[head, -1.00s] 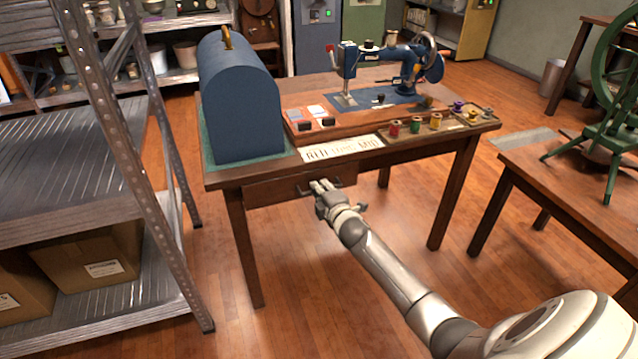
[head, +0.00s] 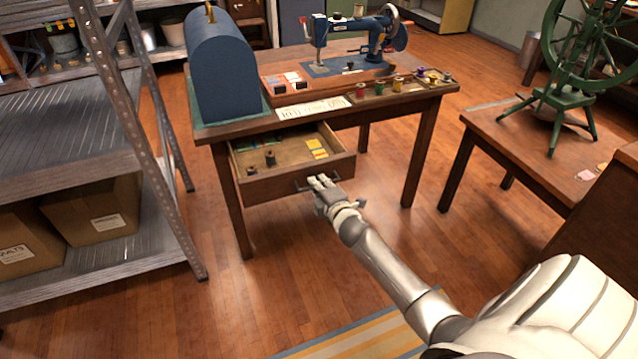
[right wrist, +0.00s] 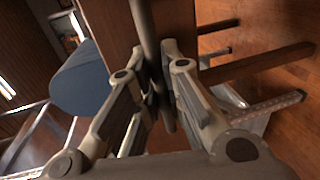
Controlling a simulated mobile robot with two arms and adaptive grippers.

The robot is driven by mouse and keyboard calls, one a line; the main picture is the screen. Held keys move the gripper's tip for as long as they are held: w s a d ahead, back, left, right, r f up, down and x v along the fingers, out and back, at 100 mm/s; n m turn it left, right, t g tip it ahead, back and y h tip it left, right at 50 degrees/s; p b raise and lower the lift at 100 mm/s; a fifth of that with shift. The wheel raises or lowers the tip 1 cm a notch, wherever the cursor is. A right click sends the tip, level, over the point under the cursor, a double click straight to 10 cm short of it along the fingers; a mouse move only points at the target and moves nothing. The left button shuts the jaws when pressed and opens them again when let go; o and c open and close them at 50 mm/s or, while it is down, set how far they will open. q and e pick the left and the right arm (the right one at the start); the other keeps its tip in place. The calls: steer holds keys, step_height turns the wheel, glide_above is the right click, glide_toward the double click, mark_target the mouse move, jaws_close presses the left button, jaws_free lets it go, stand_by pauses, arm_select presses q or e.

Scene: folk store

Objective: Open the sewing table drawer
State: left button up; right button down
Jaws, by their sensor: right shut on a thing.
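The wooden sewing table (head: 225,131) stands in the middle of the head view with its drawer (head: 285,186) pulled out toward me. Inside the open drawer lie small dark spools and yellow and green flat pieces. My right gripper (head: 324,184) is at the drawer's front and shut on the drawer handle (head: 303,186). In the right wrist view the fingers (right wrist: 155,78) close around the dark handle bar (right wrist: 150,40), against the brown drawer front (right wrist: 108,25). My left gripper is not in view.
A blue sewing machine (head: 385,40), a blue domed case (head: 222,70) and several thread spools stand on the tabletop. A metal shelf (head: 60,130) with cardboard boxes is on the left. Another wooden table (head: 540,150) with a green wheel stands right. Floor before the drawer is clear.

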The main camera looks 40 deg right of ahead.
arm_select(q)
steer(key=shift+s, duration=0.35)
arm_select(e)
steer(key=shift+s, duration=0.25)
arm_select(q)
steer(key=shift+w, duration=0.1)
arm_select(e)
steer(key=c, duration=1.5)
jaws_free()
steer(key=shift+c, duration=0.2)
steer(key=v, duration=1.2)
